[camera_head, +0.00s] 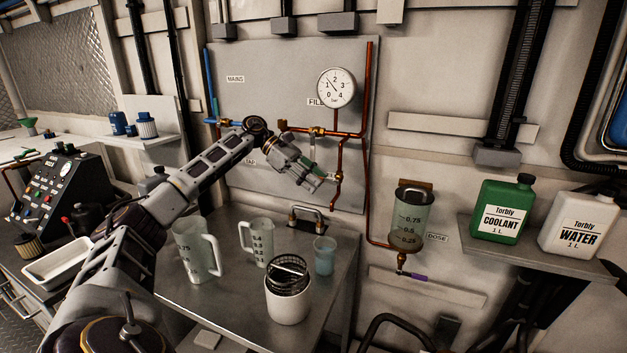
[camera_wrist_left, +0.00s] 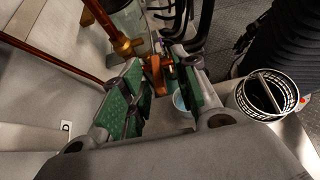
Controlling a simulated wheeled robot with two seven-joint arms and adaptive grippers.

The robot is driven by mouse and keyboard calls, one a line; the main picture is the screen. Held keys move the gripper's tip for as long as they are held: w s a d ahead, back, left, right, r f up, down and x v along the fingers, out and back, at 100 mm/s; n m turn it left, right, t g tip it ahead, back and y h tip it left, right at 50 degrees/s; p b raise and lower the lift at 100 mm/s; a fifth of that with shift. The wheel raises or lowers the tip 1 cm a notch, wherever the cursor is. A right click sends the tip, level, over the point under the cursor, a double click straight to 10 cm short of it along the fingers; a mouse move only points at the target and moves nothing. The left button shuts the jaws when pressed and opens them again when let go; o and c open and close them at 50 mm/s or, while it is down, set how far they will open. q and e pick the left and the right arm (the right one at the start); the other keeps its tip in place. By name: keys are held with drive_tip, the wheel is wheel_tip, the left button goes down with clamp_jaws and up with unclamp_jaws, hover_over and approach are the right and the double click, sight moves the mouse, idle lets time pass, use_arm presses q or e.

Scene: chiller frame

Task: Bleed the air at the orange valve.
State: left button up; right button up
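My left gripper (camera_head: 318,178) is in front of the copper pipework on the grey wall panel, reaching in from the left. In the left wrist view its two green-padded fingers (camera_wrist_left: 160,85) stand apart, open. An orange handle-like part (camera_wrist_left: 155,74), apparently the orange valve, appears between them; I cannot tell whether either finger touches it. In the head view the gripper largely hides this spot. A copper pipe with a brass fitting (camera_head: 317,131) runs above the gripper, below a round pressure gauge (camera_head: 336,87). My right gripper is in neither view.
On the metal bench (camera_head: 225,310) stand two clear jugs (camera_head: 197,250) (camera_head: 258,242), a bluish cup (camera_head: 325,256) and a white container with a dark basket (camera_head: 288,301). A dosing vessel (camera_head: 410,222) hangs at right. Green coolant (camera_head: 502,211) and white water (camera_head: 578,224) canisters stand on a shelf.

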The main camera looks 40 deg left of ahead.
use_arm(q)
drive_tip(key=v, duration=1.2)
drive_tip(key=shift+d+f, duration=0.1)
idle(0.8)
